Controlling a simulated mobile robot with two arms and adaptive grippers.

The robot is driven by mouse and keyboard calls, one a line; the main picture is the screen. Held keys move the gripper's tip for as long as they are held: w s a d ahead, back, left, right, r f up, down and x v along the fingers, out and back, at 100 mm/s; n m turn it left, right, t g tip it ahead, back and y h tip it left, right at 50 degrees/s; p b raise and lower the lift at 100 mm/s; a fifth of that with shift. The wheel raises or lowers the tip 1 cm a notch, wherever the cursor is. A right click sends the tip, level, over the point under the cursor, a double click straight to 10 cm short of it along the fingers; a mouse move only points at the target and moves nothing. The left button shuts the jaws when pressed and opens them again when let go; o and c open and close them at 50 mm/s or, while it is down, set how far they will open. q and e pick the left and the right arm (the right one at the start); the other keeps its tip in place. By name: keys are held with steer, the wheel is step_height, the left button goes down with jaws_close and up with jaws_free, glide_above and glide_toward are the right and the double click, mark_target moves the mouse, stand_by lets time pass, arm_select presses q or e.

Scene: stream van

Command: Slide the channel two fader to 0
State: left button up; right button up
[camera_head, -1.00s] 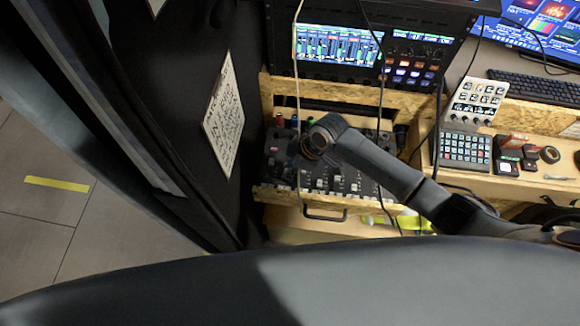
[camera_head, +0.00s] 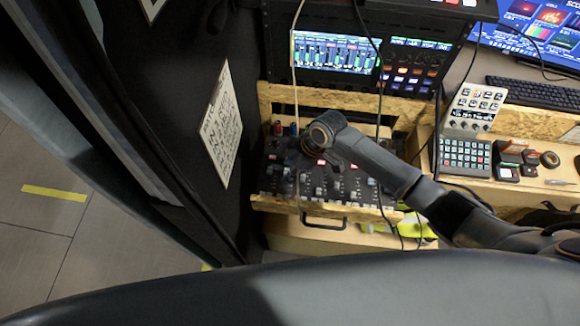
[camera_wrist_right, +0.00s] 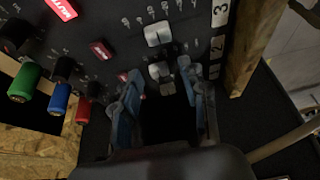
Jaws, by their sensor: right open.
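The black mixer (camera_head: 345,185) with its fader rows sits in a wooden frame below the screens. My right gripper (camera_wrist_right: 160,76) hangs over its left part, with blue fingers apart. In the right wrist view a grey fader cap (camera_wrist_right: 161,72) lies between or just beyond the fingertips; contact cannot be told. Another light fader cap (camera_wrist_right: 158,33) is just above it in the picture. In the head view my arm hides part of the mixer.
A wooden side board (camera_wrist_right: 254,45) edges the panel. A cable (camera_head: 296,100) hangs in front of the mixer. A keypad (camera_head: 465,153) stands to the right.

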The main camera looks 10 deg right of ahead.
steer(key=v, duration=1.2)
steer(key=shift+s, duration=0.1)
